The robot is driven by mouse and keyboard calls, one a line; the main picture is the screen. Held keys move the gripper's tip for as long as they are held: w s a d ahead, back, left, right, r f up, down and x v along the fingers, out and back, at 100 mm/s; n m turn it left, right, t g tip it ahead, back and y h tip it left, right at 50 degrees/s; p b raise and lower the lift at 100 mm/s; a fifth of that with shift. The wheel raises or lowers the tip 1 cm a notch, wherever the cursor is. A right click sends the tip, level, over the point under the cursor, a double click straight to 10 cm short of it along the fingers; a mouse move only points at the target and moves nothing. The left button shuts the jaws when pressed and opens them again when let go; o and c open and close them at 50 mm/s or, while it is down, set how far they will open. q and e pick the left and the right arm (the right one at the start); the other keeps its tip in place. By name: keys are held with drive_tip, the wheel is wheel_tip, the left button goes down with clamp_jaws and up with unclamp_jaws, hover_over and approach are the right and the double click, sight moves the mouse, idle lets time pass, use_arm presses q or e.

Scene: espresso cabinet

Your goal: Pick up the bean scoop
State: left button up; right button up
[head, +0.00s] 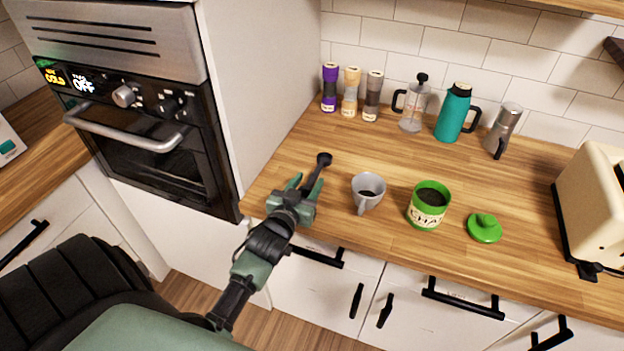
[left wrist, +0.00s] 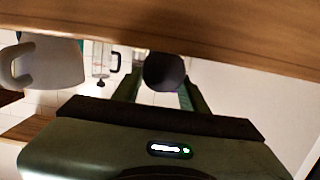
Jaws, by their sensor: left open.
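The bean scoop (head: 324,159) is dark, with a round bowl and a thin handle, and lies on the wooden counter left of the grey mug. My left gripper (head: 305,183) is open at the handle end, with its fingers pointing toward the scoop. In the left wrist view, which appears upside down, the scoop's dark round end (left wrist: 164,72) shows between the two open fingers (left wrist: 160,92). I cannot tell whether a finger touches the handle. Part of the handle is hidden by the gripper. My right gripper is not in view.
A grey mug (head: 367,191) with dark contents stands close to the right of the gripper. A green CHAI tin (head: 428,207), its green lid (head: 485,228) and a toaster (head: 596,205) are further right. Grinders, a press, a teal flask (head: 453,115) and a moka pot line the wall.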

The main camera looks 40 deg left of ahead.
sight(315, 173)
use_arm(q)
drive_tip(key=p+x, duration=0.1)
drive_tip(key=x, duration=0.3)
drive_tip(key=shift+w+a+f, duration=0.1)
drive_tip(key=shift+w+f, duration=0.15)
drive_tip(key=shift+w, duration=0.05)
drive_tip(key=shift+w+f, duration=0.2)
drive_tip(key=shift+w, duration=0.15)
drive_tip(key=shift+s+r, duration=0.1)
drive_tip(key=shift+c, duration=1)
clamp_jaws()
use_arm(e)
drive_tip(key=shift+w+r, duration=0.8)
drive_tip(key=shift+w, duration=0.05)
